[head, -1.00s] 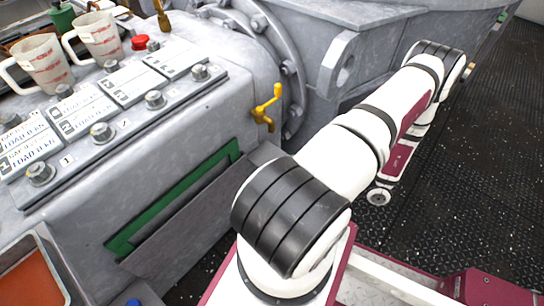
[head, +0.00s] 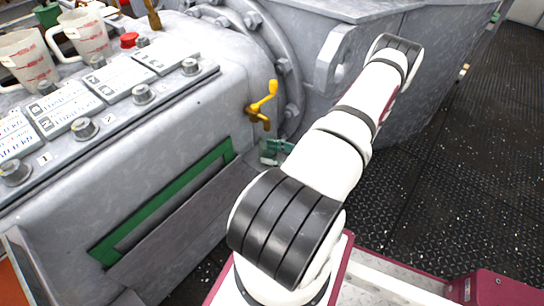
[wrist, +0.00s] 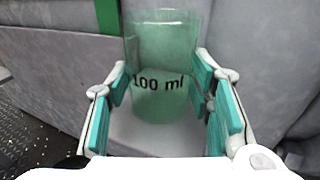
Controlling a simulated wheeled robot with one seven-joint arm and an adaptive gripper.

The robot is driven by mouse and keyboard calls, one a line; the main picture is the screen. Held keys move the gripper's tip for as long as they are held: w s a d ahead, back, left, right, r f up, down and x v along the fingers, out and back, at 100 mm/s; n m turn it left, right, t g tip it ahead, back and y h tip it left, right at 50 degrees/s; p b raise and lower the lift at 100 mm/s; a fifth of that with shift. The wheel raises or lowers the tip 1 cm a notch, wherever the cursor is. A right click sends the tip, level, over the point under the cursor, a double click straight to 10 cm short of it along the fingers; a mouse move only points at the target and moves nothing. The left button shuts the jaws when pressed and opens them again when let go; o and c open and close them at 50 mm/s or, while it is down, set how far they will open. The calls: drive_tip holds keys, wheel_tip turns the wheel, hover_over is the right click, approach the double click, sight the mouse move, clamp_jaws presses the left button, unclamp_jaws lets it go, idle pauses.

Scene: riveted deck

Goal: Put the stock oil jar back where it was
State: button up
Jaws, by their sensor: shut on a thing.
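My gripper (wrist: 160,82) is shut around a clear, green-tinted jar (wrist: 163,58) marked "100 ml" in the wrist view. The teal finger pads are on both sides of it, and the jar looks upright. A pale grey surface shows below the jar; I cannot tell whether they touch. In the head view, a small part of my gripper (head: 274,151) shows just below the yellow tap, close to the grey machine; my arm hides the rest. I see no label on the jar naming it as the stock oil jar.
Two measuring jugs (head: 86,35) with red marks stand on the grey machine (head: 200,110), behind a row of label plates (head: 70,112). A yellow tap (head: 263,103) sticks out from its side. A green-framed slot (head: 165,205) is below. Dark deck (head: 450,190) lies open at right.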

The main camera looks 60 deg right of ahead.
drive_tip(key=shift+f, duration=0.2)
drive_tip(key=o, duration=1.3)
drive_tip(key=shift+c, duration=0.2)
drive_tip(key=shift+s+r, duration=0.15)
drive_tip(key=shift+r, duration=0.05)
drive_tip(key=s+d+p, duration=0.1)
drive_tip(key=s+p, duration=0.1)
drive_tip(key=s, duration=0.9)
drive_tip(key=shift+s+d+r, duration=0.25)
drive_tip(key=shift+s+d, duration=0.05)
drive_tip(key=shift+d, duration=0.1)
